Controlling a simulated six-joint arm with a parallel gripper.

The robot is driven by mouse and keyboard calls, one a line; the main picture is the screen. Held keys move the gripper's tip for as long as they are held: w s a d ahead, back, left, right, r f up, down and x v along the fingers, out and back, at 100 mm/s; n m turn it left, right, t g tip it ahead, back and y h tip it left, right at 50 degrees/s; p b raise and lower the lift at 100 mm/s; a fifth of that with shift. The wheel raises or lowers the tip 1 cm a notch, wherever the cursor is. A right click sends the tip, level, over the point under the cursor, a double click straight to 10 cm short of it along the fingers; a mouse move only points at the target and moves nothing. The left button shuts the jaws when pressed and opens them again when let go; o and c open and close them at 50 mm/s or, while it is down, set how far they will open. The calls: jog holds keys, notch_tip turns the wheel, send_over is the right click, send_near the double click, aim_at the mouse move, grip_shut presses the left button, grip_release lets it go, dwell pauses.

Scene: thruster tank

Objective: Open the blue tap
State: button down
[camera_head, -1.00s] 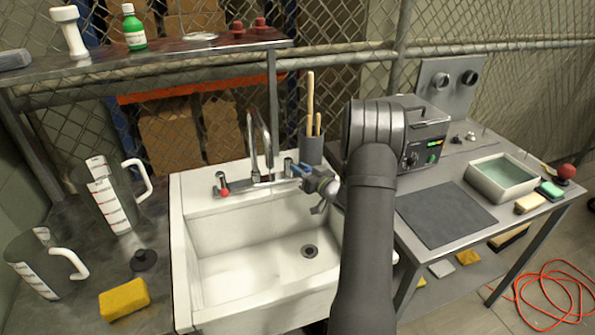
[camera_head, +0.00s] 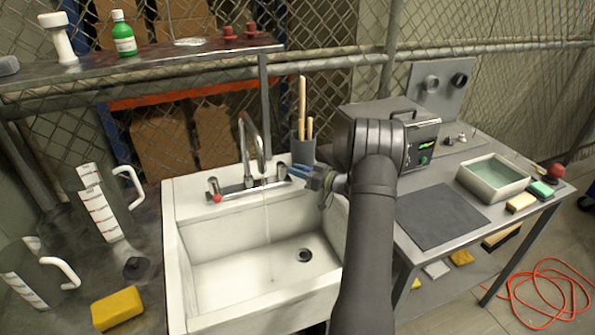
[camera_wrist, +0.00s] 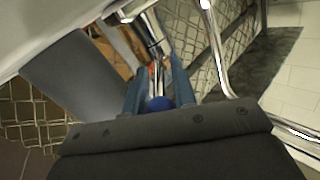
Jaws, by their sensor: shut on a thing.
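The blue tap shows in the wrist view as a round blue knob (camera_wrist: 160,103) between the two blue-grey fingers of my gripper (camera_wrist: 158,88). My gripper is shut on it. In the head view my gripper (camera_head: 306,173) reaches from the right to the right end of the tap fitting, and its fingers mostly hide the blue knob. The chrome spout (camera_head: 246,145) arches over the white sink (camera_head: 176,235). A thin stream of water (camera_head: 268,215) runs from the spout into the basin. The red tap (camera_head: 217,198) is at the left end of the fitting.
A grey pot of wooden-handled tools (camera_head: 303,148) stands close behind my gripper. A grey device (camera_head: 420,147) and a tray of liquid (camera_head: 493,195) stand on the right table. Measuring jugs (camera_head: 100,212) and a yellow sponge (camera_head: 117,308) are left of the sink.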

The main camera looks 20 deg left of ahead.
jog(key=c, duration=1.3)
grip_release()
jog(key=shift+o, duration=0.2)
jog(key=shift+r, duration=0.1)
jog(key=r, duration=0.2)
jog(key=d+r, duration=0.1)
jog(key=r, duration=0.1)
jog(key=shift+r, duration=0.35)
jog(key=d+r, duration=0.6)
jog(key=d, duration=0.4)
jog(key=shift+s+d, duration=0.3)
jog(key=shift+r, duration=0.1)
